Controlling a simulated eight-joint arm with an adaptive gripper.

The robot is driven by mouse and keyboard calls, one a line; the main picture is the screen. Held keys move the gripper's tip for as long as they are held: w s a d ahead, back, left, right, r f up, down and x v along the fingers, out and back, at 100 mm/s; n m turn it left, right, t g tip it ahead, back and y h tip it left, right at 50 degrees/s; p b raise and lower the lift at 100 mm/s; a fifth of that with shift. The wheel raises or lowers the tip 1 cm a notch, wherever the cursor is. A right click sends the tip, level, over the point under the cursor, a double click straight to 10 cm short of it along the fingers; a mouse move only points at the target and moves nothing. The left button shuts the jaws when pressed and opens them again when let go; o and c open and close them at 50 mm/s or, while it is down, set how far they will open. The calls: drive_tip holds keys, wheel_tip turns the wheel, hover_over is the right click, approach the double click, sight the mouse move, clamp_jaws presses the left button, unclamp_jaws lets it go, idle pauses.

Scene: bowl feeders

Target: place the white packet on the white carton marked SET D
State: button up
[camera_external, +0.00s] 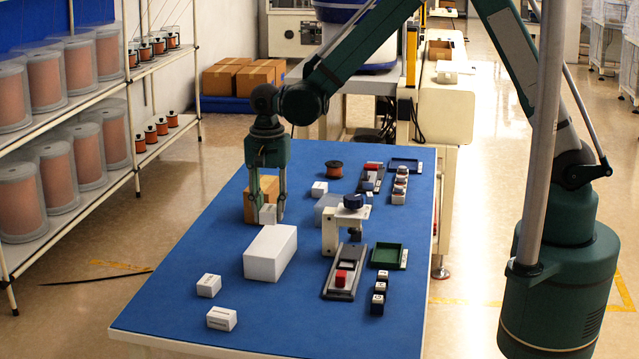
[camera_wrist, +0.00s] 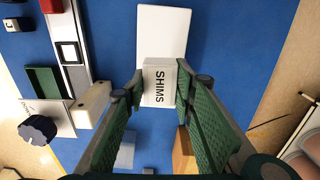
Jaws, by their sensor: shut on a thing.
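My gripper (camera_external: 266,205) is shut on a small white packet (camera_external: 268,214). In the wrist view the packet (camera_wrist: 159,82) sits between the fingertips of my gripper (camera_wrist: 168,86), and its face reads SHIMS. A larger white carton (camera_external: 271,253) stands on the blue table, just nearer the external camera than the packet. In the wrist view the carton (camera_wrist: 163,28) shows a blank white top beyond the packet, which overlaps its near edge in the picture. No SET D marking is readable. I cannot tell the exact gap between packet and carton.
A brown box (camera_external: 262,190) stands behind my gripper. Small white boxes (camera_external: 209,285) lie front left, and another (camera_external: 319,188) lies farther back. A white fixture with a dark knob (camera_external: 353,202), a green tray (camera_external: 389,256) and rails with red blocks occupy the right side.

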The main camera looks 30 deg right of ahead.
sight(271, 240)
drive_tip(key=shift+f, duration=0.85)
drive_tip(key=shift+f, duration=0.1)
drive_tip(key=shift+f, duration=1.75)
drive_tip(key=shift+f+b, duration=0.25)
drive_tip(key=shift+b, duration=0.05)
drive_tip(key=o, duration=0.9)
drive_tip(key=shift+r, duration=0.1)
drive_tip(key=shift+o, duration=0.2)
drive_tip(key=shift+r, duration=0.1)
drive_tip(key=shift+r+p, duration=0.55)
drive_tip(key=shift+r, duration=5.5)
